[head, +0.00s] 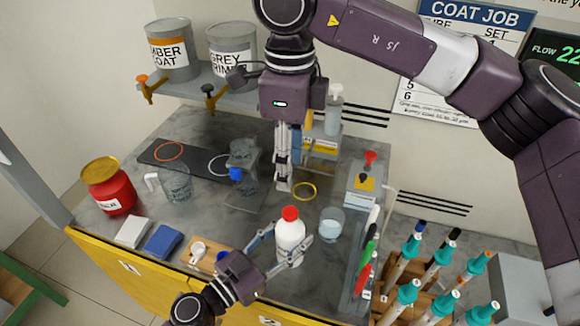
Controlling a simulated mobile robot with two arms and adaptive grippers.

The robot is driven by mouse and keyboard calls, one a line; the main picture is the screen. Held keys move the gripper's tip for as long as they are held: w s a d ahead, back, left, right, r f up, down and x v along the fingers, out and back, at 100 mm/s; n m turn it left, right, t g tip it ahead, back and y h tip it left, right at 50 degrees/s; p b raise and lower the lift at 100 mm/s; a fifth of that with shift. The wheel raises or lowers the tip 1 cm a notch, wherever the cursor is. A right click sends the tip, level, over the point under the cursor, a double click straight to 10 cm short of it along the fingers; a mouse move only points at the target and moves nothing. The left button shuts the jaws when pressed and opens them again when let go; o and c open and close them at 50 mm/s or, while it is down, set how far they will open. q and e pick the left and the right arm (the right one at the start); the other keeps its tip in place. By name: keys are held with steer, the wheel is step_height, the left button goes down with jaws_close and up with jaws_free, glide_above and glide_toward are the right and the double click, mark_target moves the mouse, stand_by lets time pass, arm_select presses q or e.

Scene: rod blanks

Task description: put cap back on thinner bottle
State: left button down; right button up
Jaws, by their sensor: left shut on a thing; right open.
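A white bottle (290,243) stands upright near the front middle of the bench in the head view. A red cap (290,213) shows at its top; I cannot tell whether it is fully seated. My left gripper (284,247) is shut around the bottle's body from the front left. My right gripper (284,187) points down from above, open, behind the cap and apart from it. No label is readable on the bottle.
A clear beaker (330,224) stands close right of the bottle, and a yellow ring (304,191) lies behind it. A red can (108,187), a white block (132,231) and a blue block (163,241) are at left. Pens (369,255) and teal-topped rods (410,246) are at right.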

arm_select(q)
steer(key=c, duration=1)
jaws_free()
steer(key=shift+o, duration=0.2)
steer(key=v, duration=1.2)
steer(key=shift+r, duration=0.1)
